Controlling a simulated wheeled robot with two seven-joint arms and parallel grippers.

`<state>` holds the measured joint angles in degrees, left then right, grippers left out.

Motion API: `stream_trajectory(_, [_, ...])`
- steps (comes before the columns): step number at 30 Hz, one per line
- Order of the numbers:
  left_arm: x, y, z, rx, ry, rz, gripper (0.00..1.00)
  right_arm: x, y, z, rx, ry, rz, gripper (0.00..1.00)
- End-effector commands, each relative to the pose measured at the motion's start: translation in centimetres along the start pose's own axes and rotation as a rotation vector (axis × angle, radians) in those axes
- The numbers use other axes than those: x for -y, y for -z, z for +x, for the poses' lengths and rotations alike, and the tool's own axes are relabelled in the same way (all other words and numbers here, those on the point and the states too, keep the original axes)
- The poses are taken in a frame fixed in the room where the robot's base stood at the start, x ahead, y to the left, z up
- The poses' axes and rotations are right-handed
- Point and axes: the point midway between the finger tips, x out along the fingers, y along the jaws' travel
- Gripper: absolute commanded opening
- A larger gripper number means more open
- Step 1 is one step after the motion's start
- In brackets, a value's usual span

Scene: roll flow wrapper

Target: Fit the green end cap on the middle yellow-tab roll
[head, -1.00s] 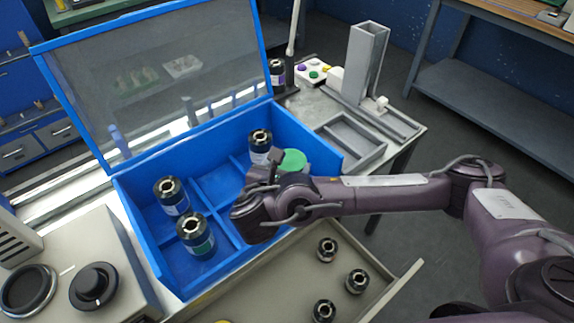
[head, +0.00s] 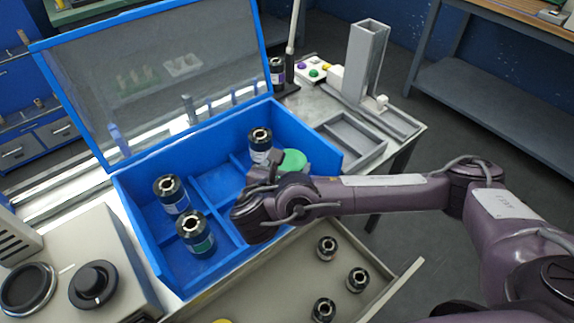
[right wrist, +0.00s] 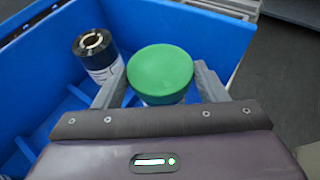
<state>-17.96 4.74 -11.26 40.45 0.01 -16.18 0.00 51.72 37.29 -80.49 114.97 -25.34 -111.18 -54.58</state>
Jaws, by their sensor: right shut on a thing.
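The green end cap (head: 292,160) is a round green disc at the right part of the blue box, and it fills the middle of the right wrist view (right wrist: 160,72). My right gripper (head: 276,172) has one grey finger on each side of it and is shut on it. A pale band shows just under the green disc; what lies lower is hidden by the gripper. I cannot tell whether a roll is under the cap. No yellow-tab roll can be made out; only a yellow edge (head: 222,321) shows at the bottom of the head view. My left gripper is not in view.
The blue box (head: 140,205) has dividers and an open clear lid. Black-topped rolls stand in it at back (head: 260,144), left (head: 172,194) and front (head: 196,236). An open drawer (head: 260,290) in front holds several dark rolls. A grey tray (head: 352,140) lies to the right.

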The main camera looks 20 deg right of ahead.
Motion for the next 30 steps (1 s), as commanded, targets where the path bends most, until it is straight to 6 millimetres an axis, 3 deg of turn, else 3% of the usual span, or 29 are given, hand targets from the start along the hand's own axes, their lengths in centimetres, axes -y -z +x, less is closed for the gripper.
stream_trajectory(6, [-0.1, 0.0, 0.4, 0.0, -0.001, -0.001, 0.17, 0.0, 0.5, 0.2, 0.0, 0.0, 0.0, 0.44])
stream_trajectory(7, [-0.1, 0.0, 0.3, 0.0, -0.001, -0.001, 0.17, 0.0, 0.5, 0.2, 0.0, 0.0, 0.0, 0.68])
stream_trajectory(9, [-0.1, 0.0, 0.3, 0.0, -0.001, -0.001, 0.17, 0.0, 0.4, 0.1, 0.0, 0.0, 0.0, 0.75])
stream_trajectory(20, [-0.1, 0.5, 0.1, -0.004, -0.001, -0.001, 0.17, 0.0, 0.4, 0.1, 0.0, 0.0, 0.0, 0.75])
stream_trajectory(30, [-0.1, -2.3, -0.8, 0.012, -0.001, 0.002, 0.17, -0.1, 0.2, -2.8, -0.002, -0.002, 0.0, 0.75])
